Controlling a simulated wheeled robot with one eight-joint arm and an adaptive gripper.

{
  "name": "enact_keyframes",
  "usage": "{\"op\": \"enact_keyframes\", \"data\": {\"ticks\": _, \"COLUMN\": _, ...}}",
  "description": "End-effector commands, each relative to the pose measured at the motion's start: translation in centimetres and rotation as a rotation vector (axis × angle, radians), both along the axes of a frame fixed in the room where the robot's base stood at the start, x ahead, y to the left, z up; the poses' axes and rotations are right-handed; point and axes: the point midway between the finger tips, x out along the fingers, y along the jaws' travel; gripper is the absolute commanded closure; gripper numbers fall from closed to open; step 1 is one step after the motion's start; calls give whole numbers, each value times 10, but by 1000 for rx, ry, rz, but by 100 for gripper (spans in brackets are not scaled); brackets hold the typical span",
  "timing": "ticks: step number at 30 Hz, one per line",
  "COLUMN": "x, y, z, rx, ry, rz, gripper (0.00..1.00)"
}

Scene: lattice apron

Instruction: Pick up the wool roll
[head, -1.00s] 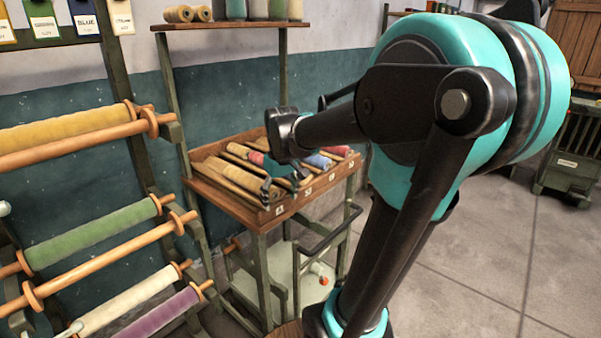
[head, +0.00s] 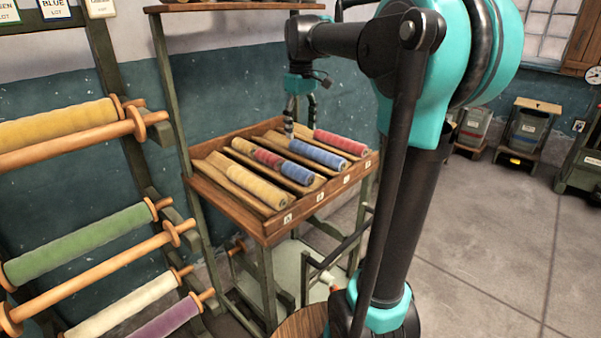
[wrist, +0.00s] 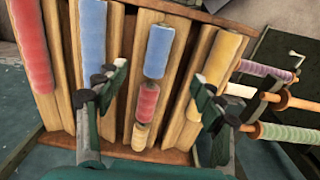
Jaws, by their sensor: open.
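Wool rolls lie in the slots of a slanted wooden tray (head: 232,213). They are a long yellow roll (head: 257,187), a long blue roll (head: 318,154), a long red roll (head: 340,143), and one lane with a short yellow roll (head: 243,146), a short red roll (head: 268,158) and a short blue roll (head: 297,173). My gripper (head: 300,122) is open, fingers down, above the tray's back part. In the wrist view, its fingers stand apart either side of the lane with the short blue (wrist: 159,50), red (wrist: 147,101) and yellow (wrist: 140,137) rolls.
A rack at left holds a yellow roll (head: 55,124), a green roll (head: 75,244) and others on wooden rods. A shelf (head: 235,8) crosses above the tray, behind my gripper. Wooden dividers separate the tray's slots. Open floor (head: 480,240) lies to the right.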

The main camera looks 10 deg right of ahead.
Motion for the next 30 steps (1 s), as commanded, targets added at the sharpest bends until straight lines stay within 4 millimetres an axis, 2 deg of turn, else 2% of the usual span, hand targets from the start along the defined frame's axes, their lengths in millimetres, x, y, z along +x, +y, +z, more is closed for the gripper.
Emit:
{"op": "enact_keyframes", "data": {"ticks": 3, "x": 0, "y": 0, "z": -25, "rx": 0, "ry": 0, "rz": -1, "gripper": 32}}
{"op": "enact_keyframes", "data": {"ticks": 12, "x": 0, "y": 0, "z": -81, "rx": 1, "ry": -1, "rz": -1, "gripper": 32}}
{"op": "enact_keyframes", "data": {"ticks": 22, "x": 1, "y": 0, "z": -106, "rx": 1, "ry": -1, "rz": -1, "gripper": 32}}
{"op": "enact_keyframes", "data": {"ticks": 30, "x": 4, "y": 1, "z": -143, "rx": 0, "ry": -1, "rz": -1, "gripper": 32}}
